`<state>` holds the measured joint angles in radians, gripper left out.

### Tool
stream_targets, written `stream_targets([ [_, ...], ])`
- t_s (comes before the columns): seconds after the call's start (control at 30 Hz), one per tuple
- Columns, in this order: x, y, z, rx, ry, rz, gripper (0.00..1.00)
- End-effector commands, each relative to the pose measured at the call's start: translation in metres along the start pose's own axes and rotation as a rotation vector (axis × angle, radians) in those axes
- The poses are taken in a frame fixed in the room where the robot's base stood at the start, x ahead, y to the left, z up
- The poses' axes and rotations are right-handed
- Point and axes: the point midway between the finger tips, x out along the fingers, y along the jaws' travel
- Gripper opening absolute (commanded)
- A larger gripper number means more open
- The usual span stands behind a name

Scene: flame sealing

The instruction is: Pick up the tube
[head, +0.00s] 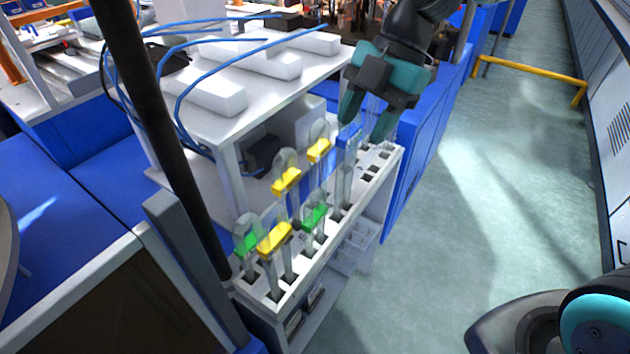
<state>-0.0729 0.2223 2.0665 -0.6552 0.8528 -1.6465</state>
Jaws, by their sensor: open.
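A white rack (273,301) with rows of square holes holds several clear tubes upright. Some tubes carry yellow bands (287,181) and others green bands (314,217). One tube with a blue band (347,137) stands toward the far end of the rack. My gripper (364,125) points down over that far end. Its two dark green fingers are apart, close to the top of the blue-banded tube. A clear tube top seems to show between the fingers, but I cannot tell whether they touch it.
A white table (235,122) with white blocks (208,94) and blue cables stands behind the rack. A dark vertical pole (158,125) rises at left. Blue cabinets (424,141) lie beyond the rack. The floor (500,190) at right is clear up to a yellow rail (535,70).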

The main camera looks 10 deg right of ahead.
Motion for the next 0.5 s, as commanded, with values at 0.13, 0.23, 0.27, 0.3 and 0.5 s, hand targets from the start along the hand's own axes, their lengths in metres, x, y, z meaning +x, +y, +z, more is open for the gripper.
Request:
stream_targets([
  [0.13, -0.033, 0.012, -0.004, -0.112, 0.01, -0.006, 0.49],
  [0.23, -0.039, 0.015, -0.003, -0.157, 0.012, -0.006, 0.49],
  [0.27, -0.038, 0.015, -0.003, -0.164, 0.014, -0.007, 0.49],
  [0.3, -0.036, 0.016, -0.003, -0.172, 0.015, -0.008, 0.49],
  [0.5, -0.001, 0.015, -0.004, -0.178, 0.019, -0.013, 0.49],
])
